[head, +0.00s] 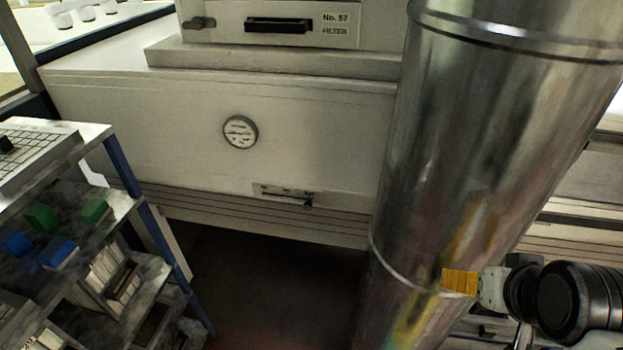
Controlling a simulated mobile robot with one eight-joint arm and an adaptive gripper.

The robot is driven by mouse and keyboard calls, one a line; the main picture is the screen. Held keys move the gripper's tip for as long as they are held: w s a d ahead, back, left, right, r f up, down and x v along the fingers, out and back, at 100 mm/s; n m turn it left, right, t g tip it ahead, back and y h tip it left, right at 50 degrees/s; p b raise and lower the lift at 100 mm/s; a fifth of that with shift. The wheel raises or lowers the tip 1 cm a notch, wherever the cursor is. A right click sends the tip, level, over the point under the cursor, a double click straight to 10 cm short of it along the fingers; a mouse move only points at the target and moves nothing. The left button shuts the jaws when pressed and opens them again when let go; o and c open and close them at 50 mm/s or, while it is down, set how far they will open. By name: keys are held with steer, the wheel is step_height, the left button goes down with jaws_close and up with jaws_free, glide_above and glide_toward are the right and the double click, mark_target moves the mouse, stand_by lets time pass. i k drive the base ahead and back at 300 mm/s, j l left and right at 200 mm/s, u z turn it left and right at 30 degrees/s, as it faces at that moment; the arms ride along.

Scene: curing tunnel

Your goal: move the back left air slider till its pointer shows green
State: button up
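A small slider plate (285,193) with a dark knob (307,205) at its right end is low on the pale tunnel wall, left of the big metal duct. Its pointer and any green mark are too small to make out. I cannot tell whether it is the back left slider. My gripper (460,281) is at the lower right, in front of the duct and well apart from the slider. An orange-yellow ribbed block shows at its tip; I cannot tell whether its fingers are open or shut.
A round gauge (240,132) and a filter box (270,24) are above the slider. A shelf rack (125,200) with blue and green blocks stands at left. The dark floor below the slider looks clear.

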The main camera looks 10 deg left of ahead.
mark_target(308, 205)
steer(key=u, duration=1.1)
